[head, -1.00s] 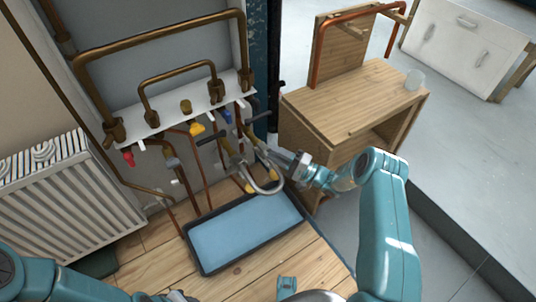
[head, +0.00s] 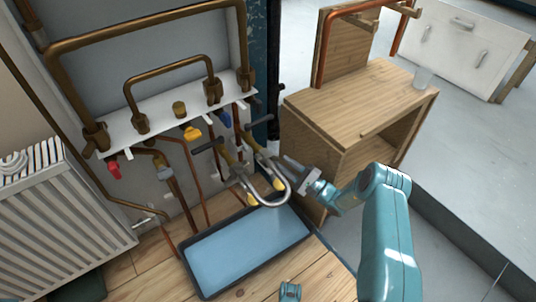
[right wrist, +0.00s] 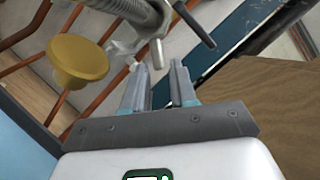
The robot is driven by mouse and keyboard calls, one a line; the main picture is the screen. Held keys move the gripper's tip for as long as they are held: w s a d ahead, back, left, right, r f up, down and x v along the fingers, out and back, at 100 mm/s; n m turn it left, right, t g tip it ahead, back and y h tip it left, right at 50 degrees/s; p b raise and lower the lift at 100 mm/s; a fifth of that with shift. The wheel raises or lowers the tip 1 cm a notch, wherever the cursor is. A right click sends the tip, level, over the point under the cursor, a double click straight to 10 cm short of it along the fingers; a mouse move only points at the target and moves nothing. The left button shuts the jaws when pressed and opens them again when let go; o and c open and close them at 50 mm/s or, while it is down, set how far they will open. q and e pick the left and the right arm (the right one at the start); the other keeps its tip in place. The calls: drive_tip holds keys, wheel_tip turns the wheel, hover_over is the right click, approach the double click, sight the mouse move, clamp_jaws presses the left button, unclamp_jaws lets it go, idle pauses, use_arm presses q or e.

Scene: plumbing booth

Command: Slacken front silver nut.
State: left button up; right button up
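A silver U-shaped pipe (head: 272,196) hangs below the white manifold, between fittings with yellow parts and dark T-handles. In the right wrist view, a ribbed silver fitting (right wrist: 128,8) with a short prong sits just beyond my fingertips. I cannot tell which part of it is the front silver nut. My left gripper is not in view.
A blue tray (head: 245,252) lies on the wooden floor below the pipes. A yellow round knob (right wrist: 77,61) is left of my right fingers. A wooden cabinet (head: 360,100) stands close on the right. A white radiator (head: 50,215) is at the left. Copper pipes run behind.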

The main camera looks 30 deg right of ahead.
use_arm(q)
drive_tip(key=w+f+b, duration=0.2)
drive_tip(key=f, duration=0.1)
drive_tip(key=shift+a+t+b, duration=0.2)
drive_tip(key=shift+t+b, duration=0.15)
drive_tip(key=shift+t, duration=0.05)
use_arm(e)
drive_tip(key=x, duration=0.7)
drive_tip(key=shift+w+a+f, duration=0.1)
drive_tip(key=shift+a+f, duration=0.05)
drive_tip(key=c, duration=0.5)
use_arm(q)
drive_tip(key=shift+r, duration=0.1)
